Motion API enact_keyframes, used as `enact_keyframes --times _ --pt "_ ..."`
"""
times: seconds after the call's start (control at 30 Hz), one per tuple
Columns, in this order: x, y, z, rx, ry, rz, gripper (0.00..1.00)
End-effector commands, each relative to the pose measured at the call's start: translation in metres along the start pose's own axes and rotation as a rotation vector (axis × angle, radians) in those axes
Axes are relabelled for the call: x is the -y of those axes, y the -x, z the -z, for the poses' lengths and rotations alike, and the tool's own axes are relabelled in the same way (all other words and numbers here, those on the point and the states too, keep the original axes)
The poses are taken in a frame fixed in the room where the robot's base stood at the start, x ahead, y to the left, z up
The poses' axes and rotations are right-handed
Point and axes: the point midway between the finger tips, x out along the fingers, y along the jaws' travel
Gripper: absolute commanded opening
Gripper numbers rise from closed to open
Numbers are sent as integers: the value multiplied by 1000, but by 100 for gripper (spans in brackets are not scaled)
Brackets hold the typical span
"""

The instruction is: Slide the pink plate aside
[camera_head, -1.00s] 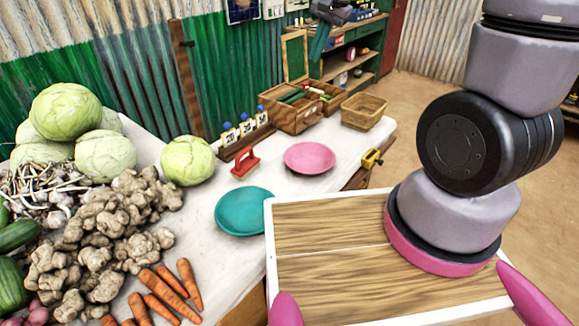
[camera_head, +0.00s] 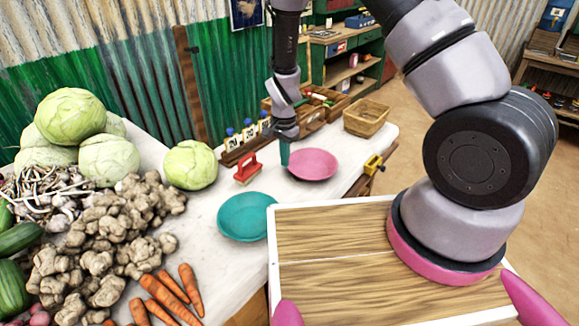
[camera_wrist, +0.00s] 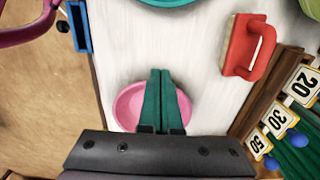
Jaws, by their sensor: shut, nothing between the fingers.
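The pink plate (camera_head: 314,165) lies on the white table top, near its right part; in the wrist view the plate (camera_wrist: 127,106) is partly covered by my fingers. My gripper (camera_head: 285,156) points down at the plate's left edge in the head view. Its green fingers (camera_wrist: 161,75) are together with nothing between them and overlap the plate in the wrist view. I cannot tell whether the fingertips touch the plate.
A teal plate (camera_head: 244,217) lies nearer on the table. A red-handled brush (camera_head: 247,170) and number cards (camera_head: 246,138) stand left of my gripper. A wicker basket (camera_head: 366,118) is behind the pink plate. A yellow-and-black item (camera_head: 373,164) sits at the table's right edge.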

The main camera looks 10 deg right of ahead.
Motion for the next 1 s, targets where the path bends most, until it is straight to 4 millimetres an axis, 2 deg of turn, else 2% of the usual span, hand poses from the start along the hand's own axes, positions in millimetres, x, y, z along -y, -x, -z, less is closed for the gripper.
enact_keyframes --times 0.47,0.53,0.7,1.0 --pt "-2 -94 0 3 -1 -3 0" --pt "0 -92 14 0 -4 2 0" --pt "0 -92 33 1 -2 1 0" --pt "0 -91 40 1 0 0 0"
